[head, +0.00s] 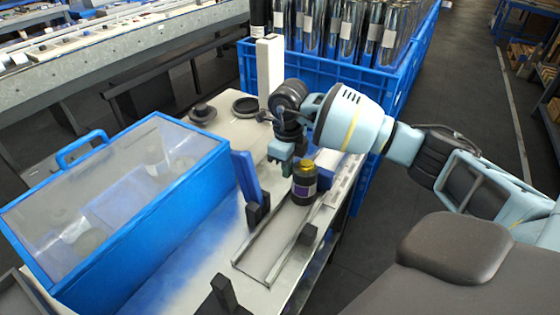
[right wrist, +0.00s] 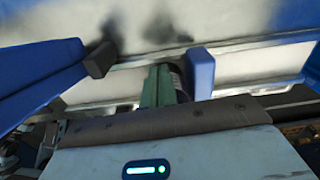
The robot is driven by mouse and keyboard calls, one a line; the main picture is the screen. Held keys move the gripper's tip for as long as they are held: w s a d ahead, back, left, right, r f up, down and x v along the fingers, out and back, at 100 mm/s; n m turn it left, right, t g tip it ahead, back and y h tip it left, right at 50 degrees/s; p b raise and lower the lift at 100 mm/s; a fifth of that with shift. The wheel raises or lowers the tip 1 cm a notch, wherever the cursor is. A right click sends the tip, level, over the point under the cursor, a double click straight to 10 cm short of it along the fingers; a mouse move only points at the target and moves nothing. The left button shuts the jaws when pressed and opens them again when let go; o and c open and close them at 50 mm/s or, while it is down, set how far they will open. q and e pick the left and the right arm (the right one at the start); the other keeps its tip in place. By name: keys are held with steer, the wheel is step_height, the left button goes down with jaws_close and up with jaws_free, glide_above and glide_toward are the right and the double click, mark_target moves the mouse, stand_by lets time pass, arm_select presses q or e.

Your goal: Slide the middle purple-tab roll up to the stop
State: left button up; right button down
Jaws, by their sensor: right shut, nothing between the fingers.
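The purple-tab roll (head: 304,188) is a dark cylinder with a purple label and a gold top. It stands upright at the upper part of a metal rail track (head: 262,248) in the head view. My right gripper (head: 284,158) is shut and empty, close beside the roll on its left; I cannot tell if they touch. In the right wrist view its green fingers (right wrist: 156,86) are together, with a dark, partly hidden cylinder just right of them. A blue upright plate (head: 246,177) stands left of the track. I cannot tell which part is the stop. My left gripper is not in view.
A blue-framed clear cover (head: 120,195) fills the left of the bench. A white post (head: 270,72) and a blue crate (head: 380,82) of several rolls stand behind. The lower track is clear.

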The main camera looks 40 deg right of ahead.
steer(key=shift+s, duration=0.15)
steer(key=shift+s+d+r+p, duration=0.15)
steer(key=shift+s+d+p, duration=0.25)
steer(key=shift+s+p, duration=0.25)
steer(key=shift+f, duration=0.2)
